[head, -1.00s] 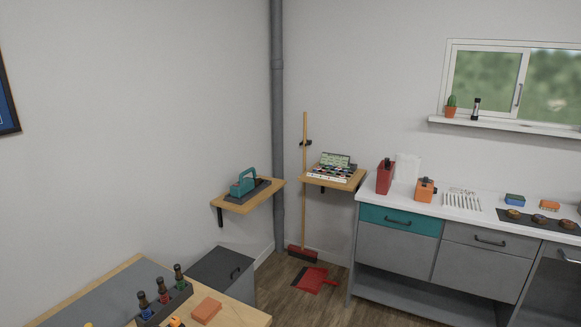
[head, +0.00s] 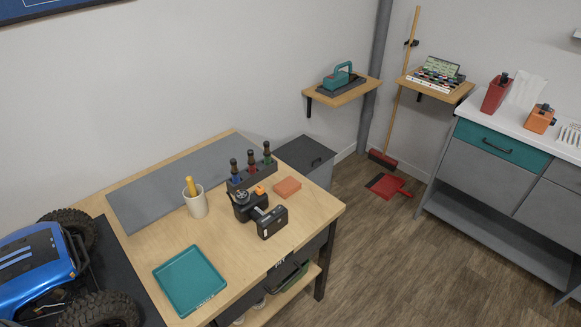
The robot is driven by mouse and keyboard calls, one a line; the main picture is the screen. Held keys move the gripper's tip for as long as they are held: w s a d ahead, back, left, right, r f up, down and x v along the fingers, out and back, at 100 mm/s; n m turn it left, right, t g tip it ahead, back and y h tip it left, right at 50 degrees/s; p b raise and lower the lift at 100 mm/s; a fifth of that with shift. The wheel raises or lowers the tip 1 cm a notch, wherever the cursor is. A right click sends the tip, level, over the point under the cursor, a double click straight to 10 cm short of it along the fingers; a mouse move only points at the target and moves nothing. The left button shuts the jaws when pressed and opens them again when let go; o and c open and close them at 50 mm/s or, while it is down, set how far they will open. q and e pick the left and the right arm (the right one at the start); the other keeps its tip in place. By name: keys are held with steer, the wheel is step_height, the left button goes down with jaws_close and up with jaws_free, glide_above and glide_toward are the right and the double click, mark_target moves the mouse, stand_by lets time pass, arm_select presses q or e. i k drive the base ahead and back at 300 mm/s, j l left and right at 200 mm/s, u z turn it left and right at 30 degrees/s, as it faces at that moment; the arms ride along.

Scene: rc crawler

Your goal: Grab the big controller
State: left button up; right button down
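A big black controller (head: 243,207) with a dial on top stands on the wooden workbench (head: 233,254), near the middle of the head view. A dark boxy part (head: 272,222) is at its right; I cannot tell whether it belongs to the controller. Nothing holds the controller. Neither of my grippers shows in this view.
On the bench are a teal tray (head: 189,281), a cream cup (head: 195,202), a rack of screwdrivers (head: 251,175), an orange block (head: 287,187) and a grey mat (head: 172,185). A blue crawler (head: 38,262) sits at the left.

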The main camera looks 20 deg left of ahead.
mark_target(268, 224)
steer(key=i+l+u, duration=0.2)
steer(key=u, duration=0.3)
steer(key=i+l+u, duration=0.25)
steer(key=u, duration=0.25)
steer(key=i+l+u, duration=0.15)
steer(key=l+u, duration=0.35)
